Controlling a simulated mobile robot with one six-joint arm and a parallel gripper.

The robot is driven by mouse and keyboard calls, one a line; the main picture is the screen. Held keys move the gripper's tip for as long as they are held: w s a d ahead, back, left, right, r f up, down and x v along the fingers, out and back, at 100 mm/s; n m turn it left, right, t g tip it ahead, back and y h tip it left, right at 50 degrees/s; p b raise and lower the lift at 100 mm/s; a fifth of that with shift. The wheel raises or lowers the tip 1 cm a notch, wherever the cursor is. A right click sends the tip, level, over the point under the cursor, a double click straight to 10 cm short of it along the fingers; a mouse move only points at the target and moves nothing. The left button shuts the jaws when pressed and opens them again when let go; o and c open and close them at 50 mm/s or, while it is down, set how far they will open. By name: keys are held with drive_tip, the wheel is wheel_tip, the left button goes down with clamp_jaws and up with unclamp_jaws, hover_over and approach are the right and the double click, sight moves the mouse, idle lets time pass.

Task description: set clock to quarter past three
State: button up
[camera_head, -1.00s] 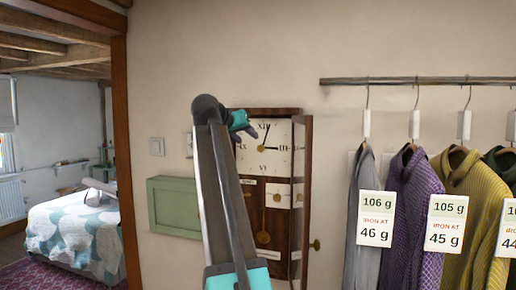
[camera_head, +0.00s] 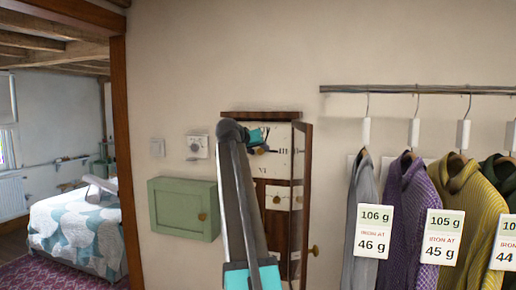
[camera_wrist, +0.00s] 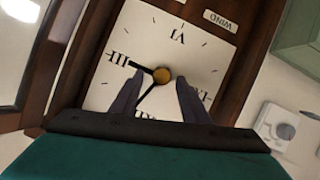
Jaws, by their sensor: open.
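The clock is a tall brown wooden case (camera_head: 260,115) on the wall with a white square dial, partly hidden by my arm in the head view. In the wrist view the dial (camera_wrist: 205,50) appears upside down. One black hand (camera_wrist: 141,68) points at III. The other hand (camera_wrist: 147,97) points just past XII toward I. Both meet at a brass hub (camera_wrist: 162,75). My gripper (camera_wrist: 160,80) is open over the dial, its dark fingers on either side of the second hand. Contact cannot be told. The gripper also shows in the head view (camera_head: 258,140).
The clock's narrow door (camera_head: 304,200) stands open at its right. A green wall cabinet (camera_head: 183,208) and a small white dial box (camera_head: 197,146) are to the left. A rail (camera_head: 420,89) with tagged garments is at the right.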

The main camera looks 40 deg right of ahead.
drive_tip(key=shift+x, duration=0.8)
